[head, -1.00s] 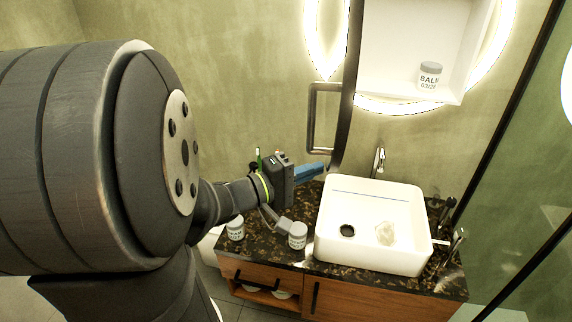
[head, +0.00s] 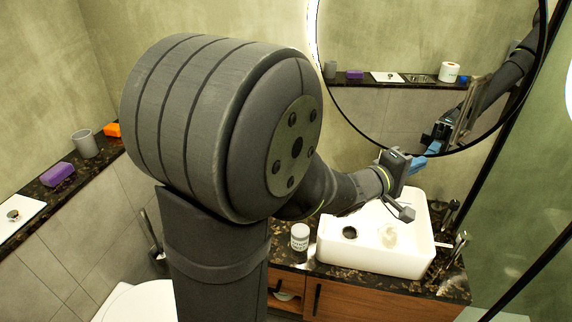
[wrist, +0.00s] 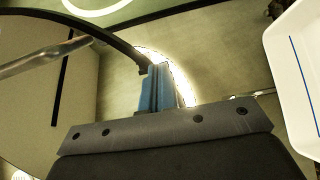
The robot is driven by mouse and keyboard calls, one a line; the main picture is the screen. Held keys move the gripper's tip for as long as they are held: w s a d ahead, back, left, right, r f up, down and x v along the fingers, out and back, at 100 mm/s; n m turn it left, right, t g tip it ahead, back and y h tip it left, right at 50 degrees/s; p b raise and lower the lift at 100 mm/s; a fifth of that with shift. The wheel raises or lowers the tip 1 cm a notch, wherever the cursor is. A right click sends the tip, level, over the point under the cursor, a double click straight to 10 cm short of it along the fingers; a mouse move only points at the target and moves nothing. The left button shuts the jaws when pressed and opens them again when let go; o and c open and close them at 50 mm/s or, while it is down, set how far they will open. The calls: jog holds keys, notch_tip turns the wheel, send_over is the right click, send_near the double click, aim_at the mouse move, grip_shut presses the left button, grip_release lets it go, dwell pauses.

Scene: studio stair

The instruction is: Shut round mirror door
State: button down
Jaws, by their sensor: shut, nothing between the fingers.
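The round mirror door (head: 400,90) has a thin black rim and now faces me across the cabinet, hiding the inside. Its metal handle (head: 472,112) is near its lower right edge. My gripper (head: 418,165), with blue fingers, is shut and empty just below the door's lower rim. In the wrist view the blue fingertips (wrist: 154,88) are by the black rim, and the handle (wrist: 40,58) is to their left. A glowing ring light (wrist: 178,78) shows beyond the rim. I cannot tell whether the fingers touch the door or how wide any gap is.
The white basin (head: 375,245) is on the dark stone counter below my gripper, with a tap (head: 452,245) on its right. A white jar (head: 299,236) is left of the basin. A dark-framed glass panel (head: 490,175) stands at the right.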

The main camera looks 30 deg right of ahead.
jog(key=w+d+n+t, duration=0.1)
jog(key=w+d+t, duration=0.1)
jog(key=d, duration=1)
jog(key=shift+w+d+n+t, duration=0.15)
jog(key=shift+d+n+t, duration=0.15)
jog(key=shift+d, duration=0.05)
jog(key=shift+a, duration=0.1)
